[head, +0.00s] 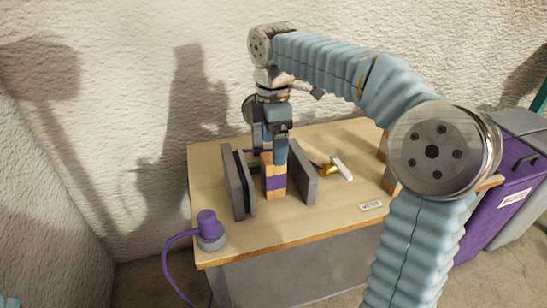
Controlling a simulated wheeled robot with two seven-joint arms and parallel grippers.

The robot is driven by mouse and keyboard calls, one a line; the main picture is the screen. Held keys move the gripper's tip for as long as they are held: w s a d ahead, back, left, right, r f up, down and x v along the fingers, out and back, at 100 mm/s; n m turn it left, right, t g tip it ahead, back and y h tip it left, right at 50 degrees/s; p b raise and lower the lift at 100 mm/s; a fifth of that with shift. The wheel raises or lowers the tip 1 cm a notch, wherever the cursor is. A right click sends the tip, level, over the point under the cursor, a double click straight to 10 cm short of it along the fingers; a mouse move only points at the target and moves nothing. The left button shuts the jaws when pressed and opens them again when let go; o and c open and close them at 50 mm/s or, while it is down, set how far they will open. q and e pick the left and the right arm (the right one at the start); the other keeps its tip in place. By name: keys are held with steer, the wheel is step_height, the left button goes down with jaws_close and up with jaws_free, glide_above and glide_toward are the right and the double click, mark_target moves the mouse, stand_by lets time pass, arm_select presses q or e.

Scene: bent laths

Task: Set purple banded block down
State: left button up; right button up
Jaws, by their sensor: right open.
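The purple banded block (275,183), light wood with a purple band around its middle, stands upright on the wooden table between two upright grey plates. The left plate (238,185) and the right plate (302,172) flank it with a gap on each side. My right gripper (272,150) points down from above at the block's top. It is open, with one finger in front of the block's upper part. The other finger is partly hidden behind, so I cannot tell whether either touches the block. My left gripper is out of the picture.
A purple knob on a grey base (210,232) with a purple cable sits at the table's front left corner. A white and yellow tool (338,168) lies right of the plates. A small label (371,206) is near the front edge. A purple bin (505,190) stands beyond the table's right side.

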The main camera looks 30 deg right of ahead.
step_height(320, 180, up, 3)
steer(key=shift+r, duration=0.2)
stand_by(1.4)
